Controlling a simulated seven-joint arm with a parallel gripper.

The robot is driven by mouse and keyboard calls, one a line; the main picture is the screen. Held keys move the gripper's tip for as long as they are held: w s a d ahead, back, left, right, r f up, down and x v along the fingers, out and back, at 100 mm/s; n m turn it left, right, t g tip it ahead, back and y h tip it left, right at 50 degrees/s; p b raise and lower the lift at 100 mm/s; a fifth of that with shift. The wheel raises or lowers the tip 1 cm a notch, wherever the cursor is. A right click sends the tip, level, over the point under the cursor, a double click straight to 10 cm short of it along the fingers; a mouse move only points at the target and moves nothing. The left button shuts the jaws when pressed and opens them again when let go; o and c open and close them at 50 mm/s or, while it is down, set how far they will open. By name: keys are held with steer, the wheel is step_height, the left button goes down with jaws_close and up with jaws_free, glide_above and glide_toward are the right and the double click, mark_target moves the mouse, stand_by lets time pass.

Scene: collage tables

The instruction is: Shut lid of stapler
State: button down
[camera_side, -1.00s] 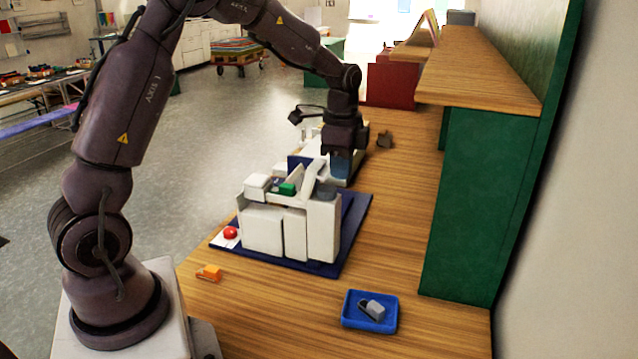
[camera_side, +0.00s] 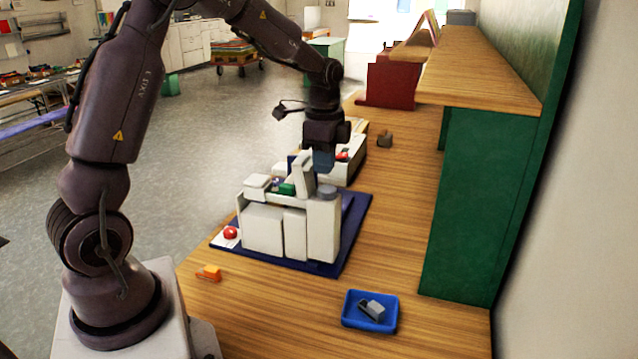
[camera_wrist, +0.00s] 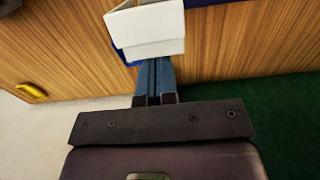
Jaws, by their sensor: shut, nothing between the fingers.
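A white block-shaped unit (camera_side: 262,230) stands on a dark blue mat, and an upright white flap (camera_side: 303,174) rises from its top. I cannot tell for sure whether this is the stapler and its lid. My gripper (camera_side: 323,165) is shut and empty, pointing down just right of the flap; I cannot tell whether it touches it. In the wrist view my blue fingers (camera_wrist: 155,82) are together beside a white box-like part (camera_wrist: 148,28). A small grey object (camera_side: 372,308) in a blue tray could also be a stapler, but it is too small to tell.
The blue tray (camera_side: 346,318) lies at the front right. A small orange item (camera_side: 208,272) is at the front left. A green-sided shelf (camera_side: 470,200) stands at right.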

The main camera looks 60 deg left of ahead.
mark_target(304, 159)
steer(key=shift+s+a+r, duration=0.15)
steer(key=shift+s+a, duration=0.6)
steer(key=shift+s+a+r, duration=0.15)
steer(key=shift+s+a, duration=0.55)
steer(key=shift+r, duration=0.1)
steer(key=shift+r, duration=2.45)
